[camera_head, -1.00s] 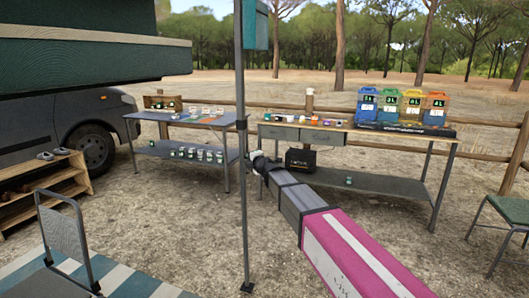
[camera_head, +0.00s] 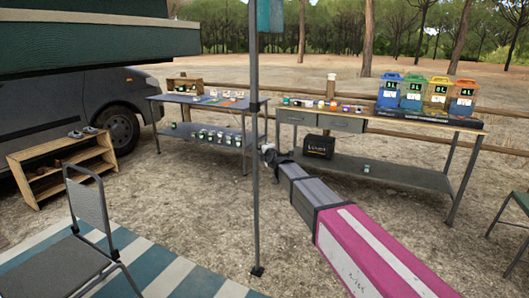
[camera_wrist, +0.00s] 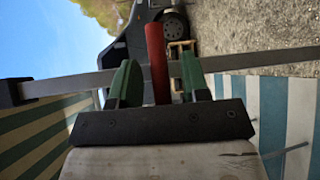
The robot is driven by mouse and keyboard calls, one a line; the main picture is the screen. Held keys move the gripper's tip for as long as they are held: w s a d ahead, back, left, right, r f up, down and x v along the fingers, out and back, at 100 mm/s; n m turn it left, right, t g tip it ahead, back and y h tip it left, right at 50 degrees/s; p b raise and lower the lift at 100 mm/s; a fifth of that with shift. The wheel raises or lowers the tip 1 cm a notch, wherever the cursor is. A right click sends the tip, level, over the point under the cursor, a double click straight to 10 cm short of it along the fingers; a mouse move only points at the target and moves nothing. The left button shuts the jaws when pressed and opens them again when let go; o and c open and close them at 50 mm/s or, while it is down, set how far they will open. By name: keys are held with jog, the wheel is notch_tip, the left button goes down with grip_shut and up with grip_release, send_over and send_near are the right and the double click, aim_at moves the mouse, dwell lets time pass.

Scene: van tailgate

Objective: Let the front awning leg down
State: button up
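The front awning leg (camera_head: 255,190) is a thin grey upright pole with a dark collar (camera_head: 254,106) and a small dark foot (camera_head: 257,271). Whether the foot touches the ground, I cannot tell. My gripper (camera_head: 268,150) is close to the pole at mid-height, its fingers too small to make out there. In the wrist view, turned on its side, the leg (camera_wrist: 265,61) crosses beyond the fingers. My gripper (camera_wrist: 160,80) has two green-padded fingers, open, with a red bar (camera_wrist: 157,60) between them. I see gaps on both sides of the bar.
A grey folding chair (camera_head: 75,255) stands on the striped mat (camera_head: 190,277) at lower left. A wooden shoe rack (camera_head: 62,168) is by the van. Two tables with goods (camera_head: 205,102) (camera_head: 350,125) stand behind the leg. Open dirt lies between.

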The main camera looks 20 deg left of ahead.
jog(key=shift+s, duration=0.1)
jog(key=v, duration=1)
jog(key=shift+s+d, duration=0.25)
jog(key=d+f+m+g+h, duration=0.2)
jog(key=d+f+m, duration=0.3)
jog(key=d, duration=0.5)
jog(key=s+d+f+m+g+h, duration=0.15)
jog(key=d+f+m, duration=0.25)
jog(key=d+f, duration=0.5)
jog(key=d+f+m+g+h, duration=0.25)
jog(key=d+f+m, duration=0.2)
jog(key=d, duration=0.65)
jog(key=s+d+f+m+g+h, duration=0.1)
jog(key=s+d+f+m+g, duration=0.1)
jog(key=d, duration=0.5)
jog(key=s+d+f+m+g+h, duration=0.2)
jog(key=s+d+f+m, duration=0.2)
jog(key=s+d+m, duration=0.3)
jog(key=s+d+f+m+g+h, duration=0.1)
jog(key=s+d+f+m+g, duration=0.1)
jog(key=s+d+m, duration=0.3)
jog(key=d+f, duration=0.1)
jog(key=d, duration=0.3)
jog(key=shift+s+d+f+g+h, duration=0.15)
jog(key=shift+d+f+g+h, duration=0.05)
jog(key=shift+f+g+h, duration=0.1)
